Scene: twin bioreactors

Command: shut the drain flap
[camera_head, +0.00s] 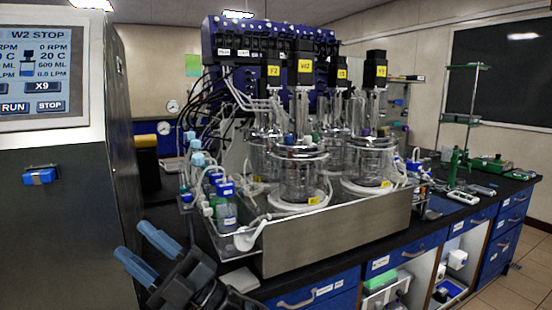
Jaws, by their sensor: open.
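A steel tray (330,238) stands on the black bench top and holds several glass vessels. At its front left corner is a small white lever-like part (247,238), which looks like the drain flap. It sticks up at a slant from the tray's edge; whether it is open or shut I cannot tell. My gripper (133,241) is at the lower left, its two blue fingers apart and empty. It points up and left, away from the white part, and is clear of the tray.
A grey cabinet with a control screen (37,72) stands close at the left, near my gripper. Blue-capped bottles (226,210) crowd the tray's left end. Blue drawers (315,292) are below the bench top. Green stands (458,165) are at the right.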

